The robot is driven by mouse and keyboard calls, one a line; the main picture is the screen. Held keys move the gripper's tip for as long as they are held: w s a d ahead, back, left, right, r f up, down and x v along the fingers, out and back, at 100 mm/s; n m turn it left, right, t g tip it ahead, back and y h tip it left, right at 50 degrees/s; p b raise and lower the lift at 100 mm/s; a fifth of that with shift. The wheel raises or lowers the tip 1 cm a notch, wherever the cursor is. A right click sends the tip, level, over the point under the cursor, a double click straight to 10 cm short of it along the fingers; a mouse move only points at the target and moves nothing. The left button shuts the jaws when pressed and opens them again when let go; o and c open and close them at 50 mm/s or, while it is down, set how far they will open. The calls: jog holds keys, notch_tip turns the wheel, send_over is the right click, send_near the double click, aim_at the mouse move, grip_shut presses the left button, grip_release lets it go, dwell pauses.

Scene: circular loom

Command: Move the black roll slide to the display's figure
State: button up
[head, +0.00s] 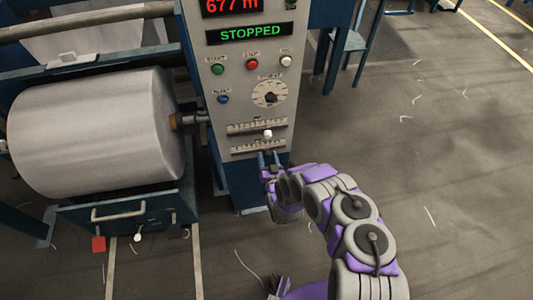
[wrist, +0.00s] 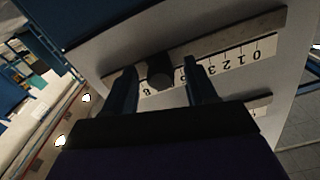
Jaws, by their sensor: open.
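The black roll slide (wrist: 160,72) is a dark knob on a pale scale strip (wrist: 232,40) in the wrist view. The figures 0 to 3 show to its right and an 8 to its left; the fingers cover others. My gripper (wrist: 160,80) is open, with one finger on each side of the knob; contact cannot be told. In the head view my gripper (head: 269,160) is at the lower slide scale (head: 245,149) of the grey panel (head: 230,95), hiding the black knob. The red display (head: 230,6) reads 677 m, its top cut off.
A white knob (head: 267,133) sits on the slide above. A green STOPPED display (head: 246,33), several buttons and a round dial (head: 270,93) are higher on the panel. A large pale roll (head: 95,132) stands left. Open floor (head: 450,170) lies right.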

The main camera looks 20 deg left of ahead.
jog(key=shift+w+a, duration=0.1)
jog(key=shift+r, duration=0.1)
jog(key=shift+d, duration=0.25)
jog(key=c, duration=0.3)
jog(key=shift+a, duration=0.15)
grip_shut()
dwell(0.6)
